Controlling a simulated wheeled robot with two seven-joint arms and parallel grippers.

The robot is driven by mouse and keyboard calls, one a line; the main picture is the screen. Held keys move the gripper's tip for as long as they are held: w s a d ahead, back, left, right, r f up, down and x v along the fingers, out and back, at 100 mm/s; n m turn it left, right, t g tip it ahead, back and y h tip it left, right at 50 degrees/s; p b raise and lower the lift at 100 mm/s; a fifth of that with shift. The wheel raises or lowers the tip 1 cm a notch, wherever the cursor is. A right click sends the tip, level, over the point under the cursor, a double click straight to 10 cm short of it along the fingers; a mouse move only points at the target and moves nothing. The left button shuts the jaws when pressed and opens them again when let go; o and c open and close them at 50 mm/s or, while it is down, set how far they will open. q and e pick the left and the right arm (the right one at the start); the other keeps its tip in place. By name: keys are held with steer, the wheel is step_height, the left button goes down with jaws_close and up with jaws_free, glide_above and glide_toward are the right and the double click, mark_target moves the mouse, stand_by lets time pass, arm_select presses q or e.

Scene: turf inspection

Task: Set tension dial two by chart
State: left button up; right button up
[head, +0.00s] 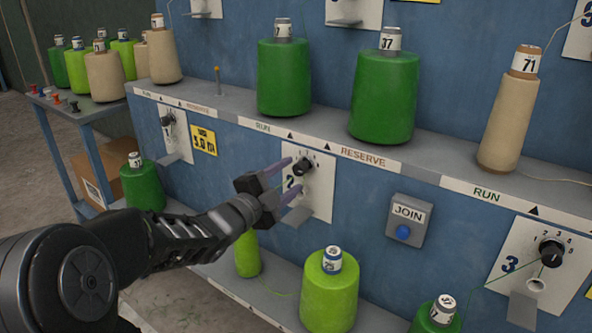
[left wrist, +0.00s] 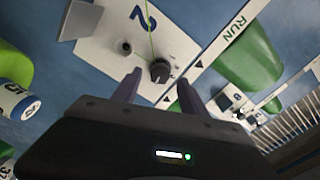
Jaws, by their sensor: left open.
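Tension dial two (head: 303,167) is a black knob on a white plate (head: 321,200) marked 2, on the blue wall below the shelf. It also shows in the left wrist view (left wrist: 160,71), with a green thread running near it. My left gripper (head: 297,175) is open in front of the plate, its purple fingers reaching toward the knob. In the left wrist view the fingertips (left wrist: 158,82) stand on either side of the knob; I cannot tell whether they touch it. The dial's pointer setting is too small to read. My right gripper is not in view. I can make out no chart.
Dial three (head: 551,253) is at the right, and another dial plate (head: 176,133) is at the left. A JOIN box (head: 408,221) with a blue button lies between plates two and three. Green and beige cones stand on the shelf above and ledge below.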

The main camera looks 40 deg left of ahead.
arm_select(q)
steer(key=s, duration=0.4)
stand_by(0.5)
